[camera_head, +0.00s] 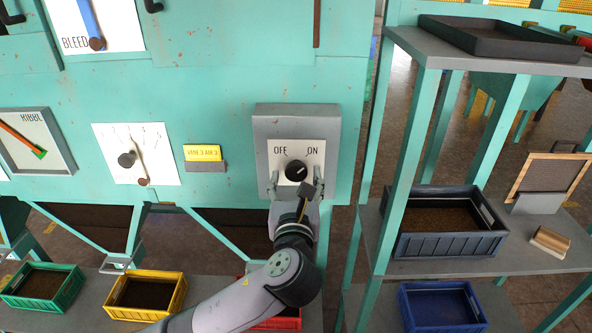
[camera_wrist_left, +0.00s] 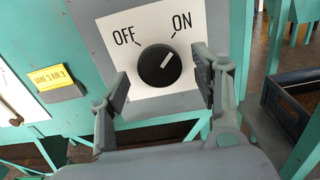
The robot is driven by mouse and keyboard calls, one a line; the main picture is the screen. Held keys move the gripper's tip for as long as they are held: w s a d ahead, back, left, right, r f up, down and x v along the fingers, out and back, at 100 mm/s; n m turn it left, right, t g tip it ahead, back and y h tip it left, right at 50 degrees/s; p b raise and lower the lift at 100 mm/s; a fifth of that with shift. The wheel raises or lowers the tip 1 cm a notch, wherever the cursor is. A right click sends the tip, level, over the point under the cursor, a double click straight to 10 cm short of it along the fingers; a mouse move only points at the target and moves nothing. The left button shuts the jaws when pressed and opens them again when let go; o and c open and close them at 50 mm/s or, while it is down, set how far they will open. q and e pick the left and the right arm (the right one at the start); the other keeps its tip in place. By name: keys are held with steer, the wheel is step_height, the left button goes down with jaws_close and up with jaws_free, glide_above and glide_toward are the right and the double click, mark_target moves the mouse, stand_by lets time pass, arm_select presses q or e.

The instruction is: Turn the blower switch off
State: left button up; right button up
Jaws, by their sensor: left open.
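The blower switch is a round black knob (camera_head: 296,171) on a white plate marked OFF on the left and ON on the right, on a grey box (camera_head: 262,128). In the left wrist view the knob (camera_wrist_left: 159,65) has a white pointer line that points up and right, toward the ON mark. My left gripper (camera_head: 295,187) is in front of the box, just below the knob. In the left wrist view its open fingers (camera_wrist_left: 160,88) stand either side of the knob, apart from it. My right gripper is not in view.
A yellow tag (camera_head: 203,153) and a lever plate (camera_head: 162,168) are on the teal panel at left. Green (camera_head: 42,287) and yellow (camera_head: 146,296) crates stand below. At right a shelf rack (camera_head: 437,52) holds a dark blue crate (camera_head: 450,247).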

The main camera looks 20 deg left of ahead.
arm_select(q)
steer(key=shift+w+a, duration=0.2)
steer(key=shift+w, duration=0.5)
steer(key=shift+c, duration=0.4)
steer(key=c, duration=1.1)
